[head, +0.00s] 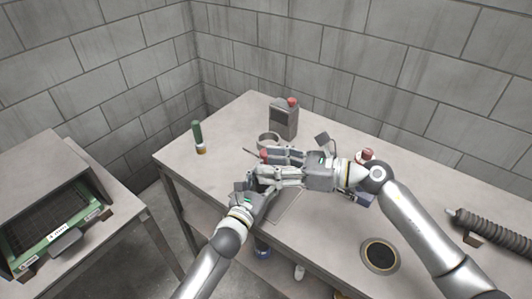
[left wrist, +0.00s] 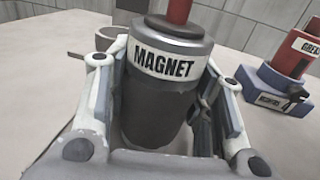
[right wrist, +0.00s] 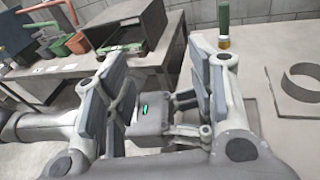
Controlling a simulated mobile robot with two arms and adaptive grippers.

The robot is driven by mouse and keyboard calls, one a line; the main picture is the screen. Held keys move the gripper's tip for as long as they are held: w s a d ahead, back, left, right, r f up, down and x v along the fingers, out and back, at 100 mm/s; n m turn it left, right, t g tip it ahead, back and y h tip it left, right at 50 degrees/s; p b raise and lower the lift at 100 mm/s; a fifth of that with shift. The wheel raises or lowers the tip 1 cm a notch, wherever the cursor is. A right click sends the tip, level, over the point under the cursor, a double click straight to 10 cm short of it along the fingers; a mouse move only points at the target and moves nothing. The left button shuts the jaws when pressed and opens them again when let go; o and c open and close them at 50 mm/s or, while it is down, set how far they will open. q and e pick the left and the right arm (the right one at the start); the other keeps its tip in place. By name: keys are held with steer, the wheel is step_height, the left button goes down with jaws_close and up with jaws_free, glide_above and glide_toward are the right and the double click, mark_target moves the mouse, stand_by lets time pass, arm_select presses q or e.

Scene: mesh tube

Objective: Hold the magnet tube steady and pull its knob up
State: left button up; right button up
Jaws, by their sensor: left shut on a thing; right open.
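The magnet tube (left wrist: 160,105) is a dark grey cylinder with a lighter metal top and a white MAGNET label. It stands nearly upright in the left wrist view. Its red knob (left wrist: 179,10) rises from the top, cut off by the frame edge; the knob (head: 264,154) also shows in the head view. My left gripper (left wrist: 165,90) is shut around the tube's body, a finger on each side. My right gripper (head: 261,164) is open, its fingers pointing left close by the knob. In the right wrist view its fingers (right wrist: 160,80) have no tube visible between them.
A grey canister (head: 284,120) and a grey ring (head: 268,139) stand behind the grippers. A green-handled tool (head: 198,137) stands at the left corner. A red can (left wrist: 300,50) sits in a blue block. A dark disc (head: 380,256) and ribbed hose (head: 492,232) lie right.

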mark_target(266, 159)
steer(key=d+f+m+t, duration=0.3)
steer(key=d+t, duration=0.3)
steer(key=d, duration=0.2)
steer(key=shift+h, duration=0.4)
steer(key=x, duration=1.2)
steer(key=shift+s+f, duration=0.1)
steer(key=shift+s, duration=0.05)
jaws_close()
